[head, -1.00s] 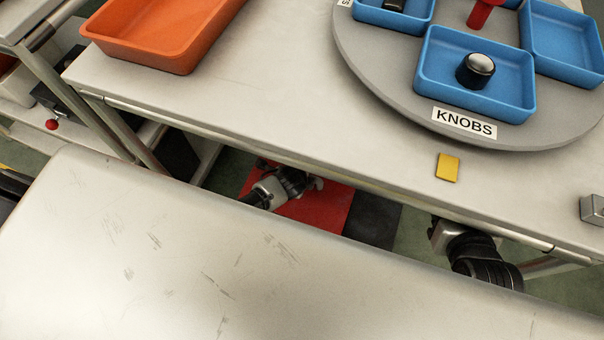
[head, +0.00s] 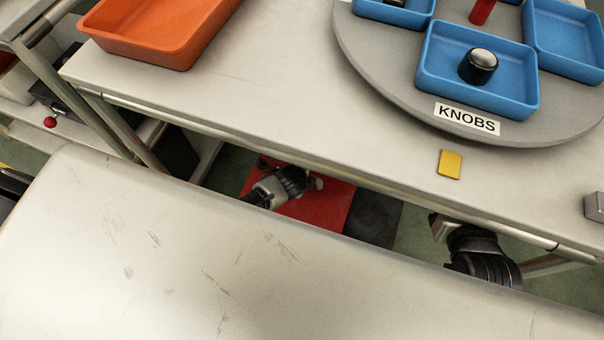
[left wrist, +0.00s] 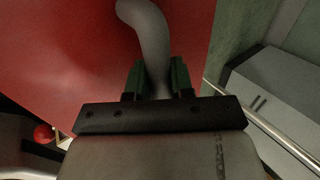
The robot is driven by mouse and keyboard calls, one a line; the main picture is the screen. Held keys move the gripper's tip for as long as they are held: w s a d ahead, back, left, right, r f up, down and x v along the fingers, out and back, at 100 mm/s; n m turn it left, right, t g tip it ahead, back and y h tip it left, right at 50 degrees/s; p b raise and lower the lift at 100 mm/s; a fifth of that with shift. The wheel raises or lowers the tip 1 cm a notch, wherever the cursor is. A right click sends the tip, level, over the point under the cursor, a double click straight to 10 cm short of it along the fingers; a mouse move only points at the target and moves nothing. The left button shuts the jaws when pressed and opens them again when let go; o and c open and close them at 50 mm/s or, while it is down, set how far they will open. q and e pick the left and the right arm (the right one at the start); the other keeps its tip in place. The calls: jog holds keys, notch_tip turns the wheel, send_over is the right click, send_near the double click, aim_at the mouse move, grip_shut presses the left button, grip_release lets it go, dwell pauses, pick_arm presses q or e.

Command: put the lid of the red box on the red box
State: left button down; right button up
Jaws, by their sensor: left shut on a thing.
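A flat red panel (head: 325,207), which looks like the lid of the red box, shows in the gap between the two steel surfaces. In the left wrist view the red surface (left wrist: 60,55) fills much of the picture, with a grey curved handle (left wrist: 146,22) in front of it. My left gripper (left wrist: 158,80) is shut on this handle. In the head view my left gripper (head: 314,183) is low in the gap, over the red panel. I cannot tell the box body from the lid. My right gripper (head: 437,226) is partly hidden by the table edge.
The steel table (head: 290,95) carries an orange tray (head: 165,45), a grey turntable (head: 380,75) with blue trays (head: 525,90), and a small yellow block (head: 450,164). A worn steel surface (head: 150,250) fills the foreground. A dark panel (head: 374,218) lies right of the red one.

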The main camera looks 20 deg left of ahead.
pick_arm(q)
jog(key=shift+f, duration=0.1)
dwell(0.4)
jog(key=shift+f, duration=0.2)
jog(key=c, duration=0.6)
grip_release()
